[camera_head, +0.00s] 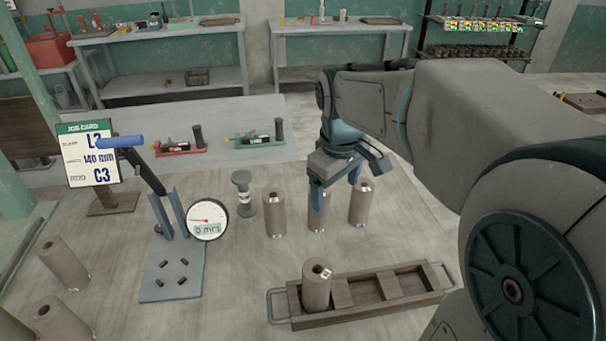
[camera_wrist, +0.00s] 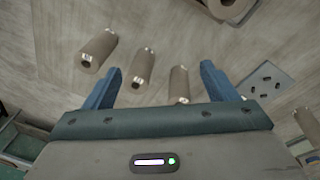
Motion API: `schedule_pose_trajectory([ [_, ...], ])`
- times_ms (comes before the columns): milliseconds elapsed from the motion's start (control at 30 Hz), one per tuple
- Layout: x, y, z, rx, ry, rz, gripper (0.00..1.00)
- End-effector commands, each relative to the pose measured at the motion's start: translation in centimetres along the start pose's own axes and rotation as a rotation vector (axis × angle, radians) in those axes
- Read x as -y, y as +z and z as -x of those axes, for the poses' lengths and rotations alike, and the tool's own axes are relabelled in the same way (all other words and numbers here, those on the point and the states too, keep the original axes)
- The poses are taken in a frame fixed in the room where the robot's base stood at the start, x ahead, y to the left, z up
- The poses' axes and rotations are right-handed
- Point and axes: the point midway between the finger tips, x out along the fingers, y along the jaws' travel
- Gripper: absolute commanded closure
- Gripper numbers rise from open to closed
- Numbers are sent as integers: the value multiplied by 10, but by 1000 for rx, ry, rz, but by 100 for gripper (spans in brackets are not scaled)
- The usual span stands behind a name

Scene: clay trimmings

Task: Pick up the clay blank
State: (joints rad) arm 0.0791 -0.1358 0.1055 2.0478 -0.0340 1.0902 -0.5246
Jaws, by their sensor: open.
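Three brown cylindrical clay blanks stand in a row on the bench in the head view: a left one (camera_head: 275,217), a middle one (camera_head: 317,222) and a right one (camera_head: 360,205). My gripper (camera_head: 336,196) is open and empty, pointing down by the middle and right blanks; a blue finger partly hides the middle one. In the wrist view, the middle blank (camera_wrist: 139,68) and another blank (camera_wrist: 180,85) show between the open fingertips (camera_wrist: 158,72).
A wooden tray (camera_head: 396,305) holds one blank (camera_head: 316,292) at the front. A gauge (camera_head: 208,220) and lever fixture (camera_head: 172,272) stand left of the row. More cylinders (camera_head: 62,260) stand at far left. A job card (camera_head: 88,152) reads 140 mm and C3.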

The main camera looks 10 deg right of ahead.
Motion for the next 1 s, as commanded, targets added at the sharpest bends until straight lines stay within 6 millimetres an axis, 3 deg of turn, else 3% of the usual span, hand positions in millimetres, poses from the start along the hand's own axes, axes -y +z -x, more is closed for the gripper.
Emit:
schedule_pose_trajectory([
  [33, -10, -17, -7, 16, -12, 69, 21],
  [200, -39, -65, -23, 49, -58, 310, 21],
  [400, -65, -102, -43, 62, -110, 516, 21],
  [667, -75, -117, -60, 61, -138, 613, 21],
  [1000, -68, -111, -122, 62, -139, 614, 21],
])
